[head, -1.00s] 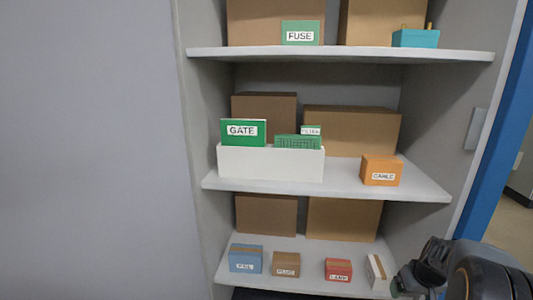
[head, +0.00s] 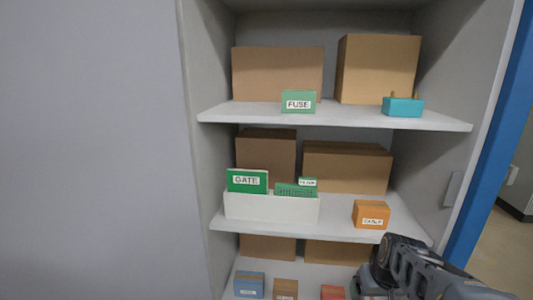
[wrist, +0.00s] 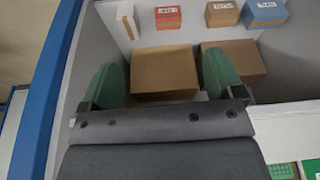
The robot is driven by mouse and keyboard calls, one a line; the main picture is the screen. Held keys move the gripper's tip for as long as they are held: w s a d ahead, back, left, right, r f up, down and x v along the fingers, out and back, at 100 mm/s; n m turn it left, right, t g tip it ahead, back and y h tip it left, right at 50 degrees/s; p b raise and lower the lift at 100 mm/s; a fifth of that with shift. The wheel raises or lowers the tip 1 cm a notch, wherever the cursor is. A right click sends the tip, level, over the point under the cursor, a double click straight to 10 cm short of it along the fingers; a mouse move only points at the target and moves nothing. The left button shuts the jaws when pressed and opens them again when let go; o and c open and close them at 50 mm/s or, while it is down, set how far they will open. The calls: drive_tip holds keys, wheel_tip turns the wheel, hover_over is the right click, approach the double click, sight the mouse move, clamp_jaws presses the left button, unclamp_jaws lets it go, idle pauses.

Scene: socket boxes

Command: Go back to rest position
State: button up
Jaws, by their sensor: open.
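My gripper (wrist: 160,85) shows in the wrist view with its two green fingers spread wide apart and nothing between them. A brown carton lies beyond the fingers, on the bottom shelf. In the head view my arm reaches in at the lower right, in front of the shelf unit; the fingertips are not clearly seen there. The middle shelf (head: 370,237) holds a white bin (head: 270,207) with green boards in it, one labelled GATE (head: 247,181). An orange box (head: 371,215) stands to the right of the bin.
The top shelf (head: 350,115) holds a green FUSE box (head: 298,102), a teal box (head: 402,107) and large cartons. The bottom shelf has a blue box (head: 249,285), a brown box (head: 285,289), a red box (wrist: 168,17) and a white box (wrist: 127,19). A blue post (head: 493,150) stands at right.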

drive_tip(key=s+a+r+p, duration=0.4)
drive_tip(key=r+p, duration=0.2)
drive_tip(key=r, duration=0.3)
drive_tip(key=s+a+r+p, duration=0.4)
drive_tip(key=r+p, duration=0.3)
drive_tip(key=r, duration=0.2)
drive_tip(key=shift+a+r+n+p, duration=0.25)
drive_tip(key=shift+a+n+p, duration=0.05)
drive_tip(key=shift+a, duration=0.45)
